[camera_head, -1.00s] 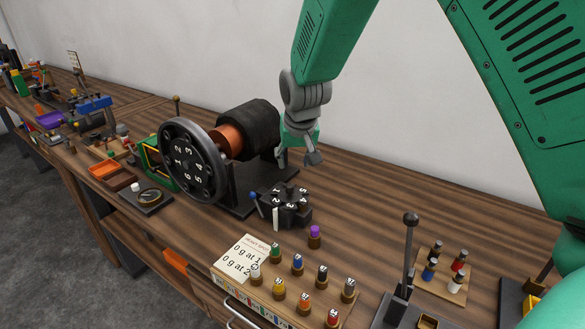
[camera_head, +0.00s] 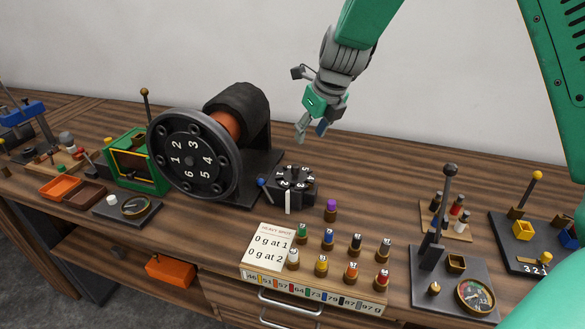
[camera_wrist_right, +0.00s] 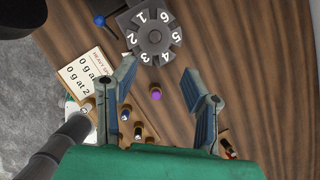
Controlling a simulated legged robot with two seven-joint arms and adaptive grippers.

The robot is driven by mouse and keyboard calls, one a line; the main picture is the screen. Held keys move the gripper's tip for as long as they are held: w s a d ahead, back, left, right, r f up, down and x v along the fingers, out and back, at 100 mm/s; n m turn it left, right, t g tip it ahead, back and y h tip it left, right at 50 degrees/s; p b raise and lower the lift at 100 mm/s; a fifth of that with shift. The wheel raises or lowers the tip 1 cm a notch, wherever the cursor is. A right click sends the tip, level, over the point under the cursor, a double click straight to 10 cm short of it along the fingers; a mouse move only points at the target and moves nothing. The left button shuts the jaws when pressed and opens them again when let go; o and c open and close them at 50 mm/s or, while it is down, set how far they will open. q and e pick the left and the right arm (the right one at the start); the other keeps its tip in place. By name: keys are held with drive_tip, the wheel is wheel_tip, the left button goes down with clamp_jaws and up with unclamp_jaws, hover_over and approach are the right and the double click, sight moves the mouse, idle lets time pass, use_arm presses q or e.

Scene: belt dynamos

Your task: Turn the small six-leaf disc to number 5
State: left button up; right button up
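The small six-leaf disc (camera_head: 296,181) is dark with white numbers and sits on the bench right of the big numbered wheel. A white upright marker (camera_head: 288,202) stands at its front, and a blue-knobbed lever (camera_head: 263,184) at its left. I cannot tell which number faces the marker. In the right wrist view the disc (camera_wrist_right: 153,38) lies beyond the fingertips, with numbers 1 to 6 readable. My right gripper (camera_head: 312,131) is open and empty, above and behind the disc, apart from it. It also shows in the wrist view (camera_wrist_right: 160,72). My left gripper is not in view.
The big wheel (camera_head: 192,160) stands close left of the disc. A purple-topped peg (camera_head: 331,210), a note card (camera_head: 269,246) and a rack of coloured weights (camera_head: 320,288) are in front. A tall lever (camera_head: 446,205) stands right. Bench behind the disc at right is clear.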

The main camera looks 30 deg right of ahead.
sight(294, 166)
drive_tip(key=x, duration=0.8)
drive_tip(key=a+x, duration=0.1)
drive_tip(key=x, duration=0.3)
drive_tip(key=shift+f, duration=0.3)
drive_tip(key=shift+w+d+f, duration=0.2)
drive_tip(key=shift+d+f, duration=0.3)
drive_tip(key=shift+d, duration=0.1)
drive_tip(key=shift+a+r, duration=0.2)
drive_tip(key=shift+a, duration=0.3)
clamp_jaws()
drive_tip(key=shift+a, duration=0.1)
